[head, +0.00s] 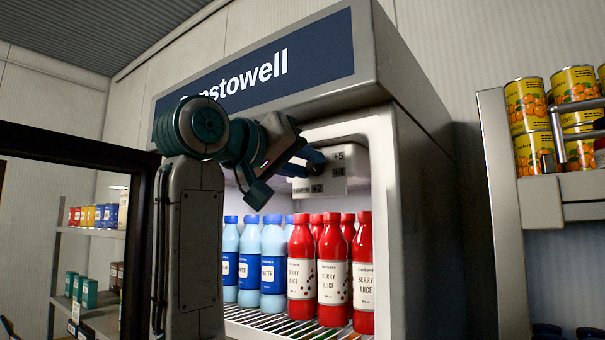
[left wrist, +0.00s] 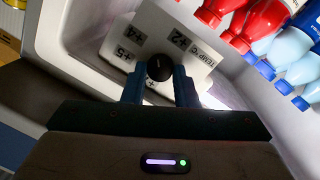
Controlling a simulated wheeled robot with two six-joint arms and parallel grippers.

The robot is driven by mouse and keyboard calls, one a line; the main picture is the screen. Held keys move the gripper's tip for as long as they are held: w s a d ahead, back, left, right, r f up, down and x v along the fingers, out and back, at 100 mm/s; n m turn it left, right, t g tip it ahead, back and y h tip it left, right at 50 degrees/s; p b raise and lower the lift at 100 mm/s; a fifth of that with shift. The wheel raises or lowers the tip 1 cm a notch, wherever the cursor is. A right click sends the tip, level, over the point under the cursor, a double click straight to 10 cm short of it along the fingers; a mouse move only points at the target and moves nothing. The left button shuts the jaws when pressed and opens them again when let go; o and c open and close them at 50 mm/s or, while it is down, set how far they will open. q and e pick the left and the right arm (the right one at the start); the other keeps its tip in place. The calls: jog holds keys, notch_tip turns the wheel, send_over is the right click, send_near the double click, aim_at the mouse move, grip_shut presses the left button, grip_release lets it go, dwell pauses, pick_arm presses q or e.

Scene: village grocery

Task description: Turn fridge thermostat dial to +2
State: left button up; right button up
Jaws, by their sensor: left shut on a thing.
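The thermostat panel (head: 330,185) is a pale plate under the fridge's top, with labels +5, +4 and +2 and a TEMP marking. The panel also shows in the left wrist view (left wrist: 155,25). There the black round dial (left wrist: 159,66) sits between the two blue fingers of my left gripper (left wrist: 158,76). The gripper is shut on the dial. In the head view my left gripper (head: 316,160) reaches the panel and hides most of the dial. I cannot tell which label the dial points to. My right gripper is not in view.
Red juice bottles (head: 333,265) and blue water bottles (head: 274,262) stand on the wire shelf (head: 285,328) below the panel. The fridge's right side wall (head: 425,215) is close to the gripper. An open dark-framed door (head: 75,150) is at left, and shelves with cans (head: 527,105) stand at right.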

pick_arm(q)
jog(key=m+b, duration=0.2)
jog(key=m, duration=0.1)
jog(key=shift+m+y, duration=0.3)
jog(key=m+b, duration=0.2)
jog(key=m, duration=0.1)
jog(key=shift+d+r+m+y, duration=0.1)
jog(key=shift+m+y, duration=0.2)
jog(key=shift+m, duration=0.1)
jog(key=o, duration=0.7)
jog(key=shift+s, duration=0.1)
